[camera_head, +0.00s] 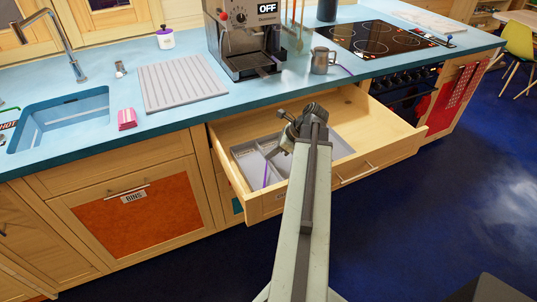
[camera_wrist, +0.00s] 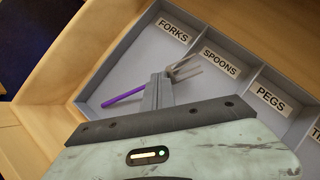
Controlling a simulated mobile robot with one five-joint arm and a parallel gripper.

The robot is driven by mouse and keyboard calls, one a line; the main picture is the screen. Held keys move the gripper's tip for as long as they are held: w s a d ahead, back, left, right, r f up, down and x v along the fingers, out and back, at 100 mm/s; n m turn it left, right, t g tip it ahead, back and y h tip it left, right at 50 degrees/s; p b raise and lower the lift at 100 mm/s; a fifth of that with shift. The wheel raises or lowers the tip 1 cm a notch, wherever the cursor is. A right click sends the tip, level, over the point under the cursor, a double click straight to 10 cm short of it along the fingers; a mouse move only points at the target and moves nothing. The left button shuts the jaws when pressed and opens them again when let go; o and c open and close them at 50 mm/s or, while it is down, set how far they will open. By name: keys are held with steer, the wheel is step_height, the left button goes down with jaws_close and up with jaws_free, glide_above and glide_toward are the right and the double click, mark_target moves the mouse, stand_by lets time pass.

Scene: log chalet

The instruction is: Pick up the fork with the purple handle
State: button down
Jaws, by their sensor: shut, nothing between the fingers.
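The fork with the purple handle (camera_wrist: 122,97) lies in the grey cutlery tray (camera_wrist: 128,45), in the compartment labelled FORKS. Its metal tines (camera_wrist: 186,69) point right, towards the SPOONS side; whether they cross the divider is unclear. My gripper (camera_wrist: 160,82) is shut and empty. Its fingers cover the middle of the fork in the wrist view, and I cannot tell whether they touch it. In the head view, my gripper (camera_head: 277,150) is over the tray's left part, with the purple handle (camera_head: 265,175) just below it.
The tray sits in an open wooden drawer (camera_head: 385,125) under the blue counter (camera_head: 190,118). Tray labels read FORKS, SPOONS and PEGS. A coffee machine (camera_head: 240,35), metal jug (camera_head: 321,62) and ribbed drainer (camera_head: 180,82) stand on the counter. The drawer's right side is bare.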

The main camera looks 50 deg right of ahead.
steer(key=shift+s+d, duration=0.5)
steer(key=shift+s, duration=0.4)
steer(key=shift+f, duration=0.1)
